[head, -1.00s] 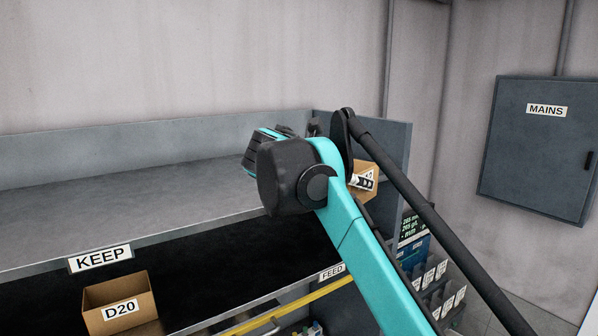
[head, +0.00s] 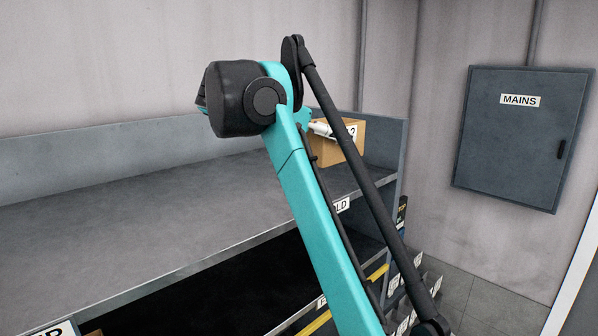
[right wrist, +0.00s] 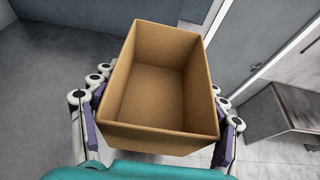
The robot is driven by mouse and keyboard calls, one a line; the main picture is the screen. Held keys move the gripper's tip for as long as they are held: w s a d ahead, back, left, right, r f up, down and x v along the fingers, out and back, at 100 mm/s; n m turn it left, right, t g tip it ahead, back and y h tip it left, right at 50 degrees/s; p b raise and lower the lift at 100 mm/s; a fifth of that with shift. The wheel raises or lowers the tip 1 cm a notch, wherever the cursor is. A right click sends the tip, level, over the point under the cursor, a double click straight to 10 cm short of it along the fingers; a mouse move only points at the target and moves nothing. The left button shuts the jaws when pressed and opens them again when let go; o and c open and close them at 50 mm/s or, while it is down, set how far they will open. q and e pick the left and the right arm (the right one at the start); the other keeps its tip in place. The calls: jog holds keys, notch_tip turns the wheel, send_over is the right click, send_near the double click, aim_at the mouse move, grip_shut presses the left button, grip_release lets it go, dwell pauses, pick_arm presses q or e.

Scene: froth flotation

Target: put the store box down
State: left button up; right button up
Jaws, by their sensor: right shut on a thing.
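The store box (head: 352,150) is an open-topped cardboard box with a white label, partly hidden by my right arm in the head view. It appears at the right end of the upper grey shelf (head: 190,205). I cannot tell whether it touches the shelf. My right gripper (right wrist: 162,98) is shut on the box, with fingers along two opposite sides in the right wrist view. There the box (right wrist: 160,140) is empty inside. In the head view only a pale part of the gripper (head: 320,129) shows behind the arm. My left gripper is not in view.
The upper shelf is bare to the left of the box. A low side panel (head: 385,140) closes its right end. A partly hidden label ending "LD" (head: 342,205) is on the front edge. A grey MAINS cabinet (head: 520,140) hangs on the right wall.

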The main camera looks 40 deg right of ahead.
jog(key=w+f, duration=0.1)
jog(key=w, duration=0.1)
jog(key=w+a+f, duration=0.1)
jog(key=w, duration=0.1)
jog(key=w+a+f, duration=0.1)
jog(key=shift+w+f+p, duration=0.3)
jog(key=shift+w, duration=0.1)
jog(key=f, duration=0.3)
jog(key=shift+w+f, duration=0.2)
jog(key=shift+f, duration=0.1)
jog(key=shift+s+f, duration=0.1)
jog(key=shift+f, duration=0.25)
jog(key=shift+f, duration=0.1)
jog(key=o, duration=1.3)
jog(key=shift+c, duration=0.2)
